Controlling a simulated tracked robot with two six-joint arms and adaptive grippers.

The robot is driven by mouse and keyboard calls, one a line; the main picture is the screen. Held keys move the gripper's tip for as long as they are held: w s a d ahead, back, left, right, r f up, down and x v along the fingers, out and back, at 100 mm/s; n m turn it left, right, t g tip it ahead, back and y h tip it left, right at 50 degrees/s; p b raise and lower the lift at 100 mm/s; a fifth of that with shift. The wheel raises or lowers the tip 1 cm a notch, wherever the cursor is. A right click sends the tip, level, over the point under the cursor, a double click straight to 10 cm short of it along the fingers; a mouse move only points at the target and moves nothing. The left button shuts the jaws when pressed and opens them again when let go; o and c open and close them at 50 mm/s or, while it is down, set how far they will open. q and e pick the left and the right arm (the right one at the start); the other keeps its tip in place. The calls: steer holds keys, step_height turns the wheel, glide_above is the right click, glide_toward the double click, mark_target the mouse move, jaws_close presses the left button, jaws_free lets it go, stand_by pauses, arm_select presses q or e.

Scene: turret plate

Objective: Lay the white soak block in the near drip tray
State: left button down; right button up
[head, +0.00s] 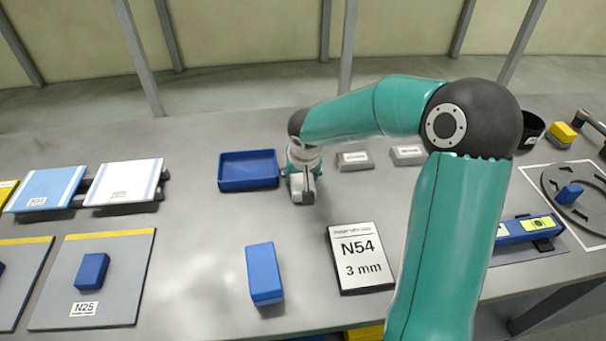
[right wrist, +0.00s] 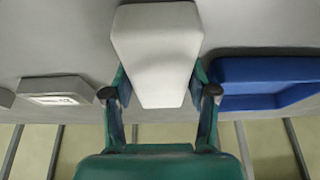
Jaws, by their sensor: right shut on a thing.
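My right gripper (head: 302,186) is low over the grey table, just right of a shallow blue tray (head: 248,186). In the right wrist view its two fingers (right wrist: 160,97) are shut on the white soak block (right wrist: 158,50), one on each side. The block's broad pale face fills the space between them. The tray also shows at the right of that view (right wrist: 268,72), apart from the block. In the head view the block is mostly hidden by the gripper. I cannot tell whether the block touches the table. My left gripper is out of view.
A blue block (head: 264,273) and an N54 sign plate (head: 359,258) lie nearer. Small labelled grey blocks (head: 355,160) sit right of the gripper. Mats and tilted panels (head: 125,183) are at left, a dark ring plate (head: 577,194) at right. Table between tray and blue block is clear.

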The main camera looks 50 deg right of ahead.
steer(key=shift+f, duration=0.1)
steer(key=o, duration=1.2)
